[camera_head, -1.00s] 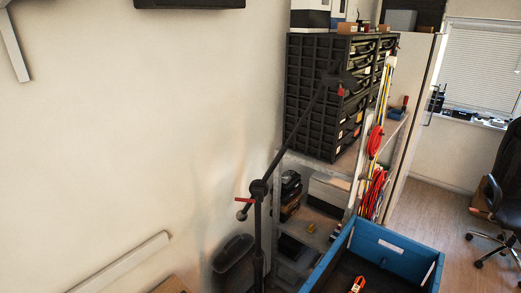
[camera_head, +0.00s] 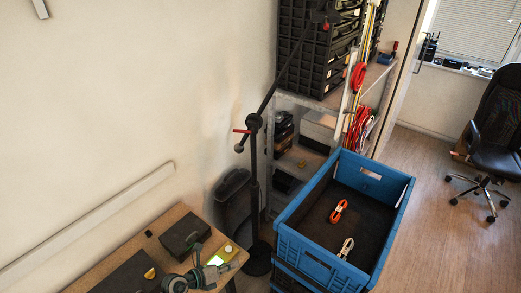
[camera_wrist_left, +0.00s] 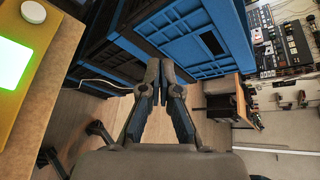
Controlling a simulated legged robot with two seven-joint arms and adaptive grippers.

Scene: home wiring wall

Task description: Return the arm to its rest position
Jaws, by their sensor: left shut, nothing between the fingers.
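My left gripper (camera_head: 222,268) is low in the head view, at the right end of the wooden table (camera_head: 165,222), beside a yellow device with a lit green screen (camera_head: 228,249). In the left wrist view my left gripper (camera_wrist_left: 160,78) is shut, its two fingers together with nothing between them. It is apart from the blue crate (camera_wrist_left: 185,35), which lies beyond the fingers. My right arm and gripper are not in view.
The blue crate (camera_head: 307,250) stands right of the table and holds an orange-red item (camera_head: 339,211) and a pale item (camera_head: 346,248). A black stand (camera_head: 254,190) rises between table and crate. An office chair (camera_head: 497,130) stands right on open floor.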

